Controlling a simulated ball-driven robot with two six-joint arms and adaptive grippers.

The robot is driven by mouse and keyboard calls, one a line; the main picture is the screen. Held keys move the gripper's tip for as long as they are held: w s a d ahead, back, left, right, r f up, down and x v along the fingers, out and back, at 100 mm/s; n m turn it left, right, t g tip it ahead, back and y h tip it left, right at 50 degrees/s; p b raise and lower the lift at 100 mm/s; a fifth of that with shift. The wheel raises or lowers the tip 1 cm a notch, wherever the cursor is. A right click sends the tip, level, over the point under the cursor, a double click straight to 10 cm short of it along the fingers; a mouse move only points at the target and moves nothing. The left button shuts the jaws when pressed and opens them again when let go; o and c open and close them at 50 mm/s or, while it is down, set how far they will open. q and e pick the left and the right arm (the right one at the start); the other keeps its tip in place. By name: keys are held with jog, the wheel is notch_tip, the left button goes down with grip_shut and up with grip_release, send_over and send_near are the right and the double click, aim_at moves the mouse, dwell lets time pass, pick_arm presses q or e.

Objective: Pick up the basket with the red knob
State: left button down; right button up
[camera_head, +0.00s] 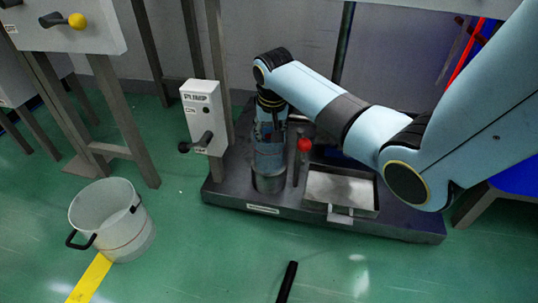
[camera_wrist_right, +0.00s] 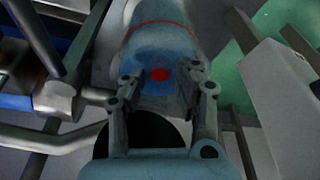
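A red ball knob (camera_head: 304,145) tops a thin post on the dark machine base in the head view. Beside it, to the right, sits a shallow metal basket-like tray (camera_head: 342,186); I cannot tell whether the knob is joined to it. My right gripper (camera_head: 270,128) points down over an upright blue-grey cylinder (camera_head: 268,160), left of the knob, and is small there. In the right wrist view the right gripper (camera_wrist_right: 166,82) has its fingers apart, with a red round spot (camera_wrist_right: 160,75) showing between the tips. I cannot tell whether they touch anything. My left gripper is out of view.
A white switch box (camera_head: 203,110) with a black-knobbed lever stands left of the cylinder. A metal pot (camera_head: 112,218) with black handles stands on the green floor at left. A panel with a yellow knob (camera_head: 77,21) is at upper left. Floor in front is mostly clear.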

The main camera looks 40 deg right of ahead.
grip_shut()
jog(key=shift+r, duration=0.1)
dwell(0.6)
